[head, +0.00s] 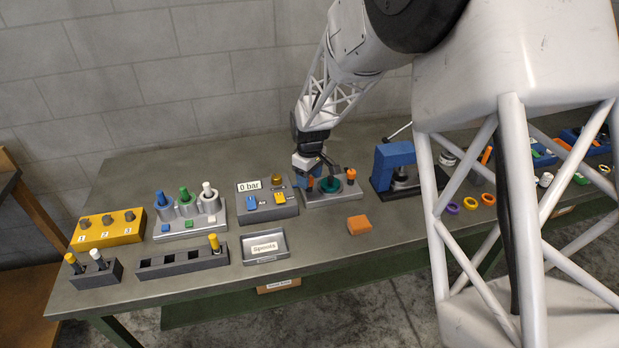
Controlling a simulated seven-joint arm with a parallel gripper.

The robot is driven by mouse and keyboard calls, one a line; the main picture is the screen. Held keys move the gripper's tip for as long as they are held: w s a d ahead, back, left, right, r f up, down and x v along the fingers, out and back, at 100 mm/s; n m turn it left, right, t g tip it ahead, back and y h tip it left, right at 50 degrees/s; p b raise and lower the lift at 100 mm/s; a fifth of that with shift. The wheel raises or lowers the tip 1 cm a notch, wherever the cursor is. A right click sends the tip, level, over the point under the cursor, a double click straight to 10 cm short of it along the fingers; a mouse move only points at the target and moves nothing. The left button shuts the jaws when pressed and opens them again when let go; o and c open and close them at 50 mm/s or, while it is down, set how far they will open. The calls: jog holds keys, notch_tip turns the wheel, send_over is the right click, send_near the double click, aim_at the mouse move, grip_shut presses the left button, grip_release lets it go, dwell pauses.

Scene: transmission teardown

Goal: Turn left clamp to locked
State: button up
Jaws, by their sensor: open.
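A grey fixture (345,195) with a teal round part (330,185) in its middle stands toward the back of the bench. An orange clamp, the left clamp (310,184), is at its left side, and a second orange clamp, the right clamp (351,176), stands at its right. My gripper (313,172) is open and points down right at the left clamp, partly covering it. I cannot tell whether the fingers touch the clamp or which way it is turned.
A panel reading "0 bar" (248,186) stands close left of the fixture, and a blue press (394,157) close right. An orange block (358,222) lies in front. A labelled tray (265,258) and a slotted dark rack (160,269) are at the front left.

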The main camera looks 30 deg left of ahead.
jog(key=shift+f, duration=0.25)
jog(key=shift+c, duration=0.3)
jog(key=c, duration=0.9)
